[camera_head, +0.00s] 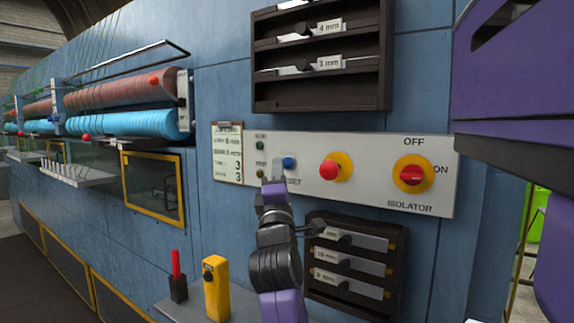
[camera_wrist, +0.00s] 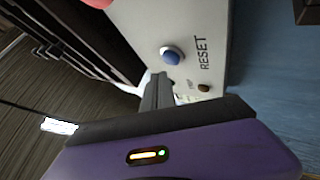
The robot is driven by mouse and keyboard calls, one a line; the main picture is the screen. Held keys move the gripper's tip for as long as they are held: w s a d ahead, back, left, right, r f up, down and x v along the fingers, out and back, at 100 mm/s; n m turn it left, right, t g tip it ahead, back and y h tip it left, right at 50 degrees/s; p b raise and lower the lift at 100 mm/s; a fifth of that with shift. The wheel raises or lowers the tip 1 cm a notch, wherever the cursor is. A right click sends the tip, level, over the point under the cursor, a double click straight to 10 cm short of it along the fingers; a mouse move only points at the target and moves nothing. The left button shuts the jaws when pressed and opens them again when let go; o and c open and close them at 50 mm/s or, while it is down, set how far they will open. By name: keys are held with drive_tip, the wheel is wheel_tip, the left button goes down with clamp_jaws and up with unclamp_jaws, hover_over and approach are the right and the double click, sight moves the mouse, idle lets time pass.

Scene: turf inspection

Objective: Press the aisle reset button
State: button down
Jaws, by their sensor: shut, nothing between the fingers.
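The blue reset button (camera_head: 289,163) is on a light grey control panel (camera_head: 375,150) fixed to the blue machine wall. In the wrist view the blue button (camera_wrist: 171,57) stands out from the panel beside the printed word RESET. My gripper (camera_head: 275,168) is shut and empty, its tips just left of the button in the head view. In the wrist view the shut fingers (camera_wrist: 158,80) point at the panel close to the button. I cannot tell whether they touch the panel. The gripper hides part of the RESET label in the head view.
A red mushroom button (camera_head: 329,169) on yellow and a red isolator knob (camera_head: 412,176) sit to the right. A green button (camera_head: 260,144) and a clipboard (camera_head: 227,152) are left. Gauge racks hang above (camera_head: 372,90) and below (camera_head: 396,248). A yellow handheld device (camera_head: 216,289) stands below.

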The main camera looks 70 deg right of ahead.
drive_tip(key=a, duration=0.2)
drive_tip(key=w+a, duration=0.1)
drive_tip(key=a, duration=0.1)
drive_tip(key=shift+a+b, duration=0.15)
drive_tip(key=shift+b, duration=0.25)
idle(0.7)
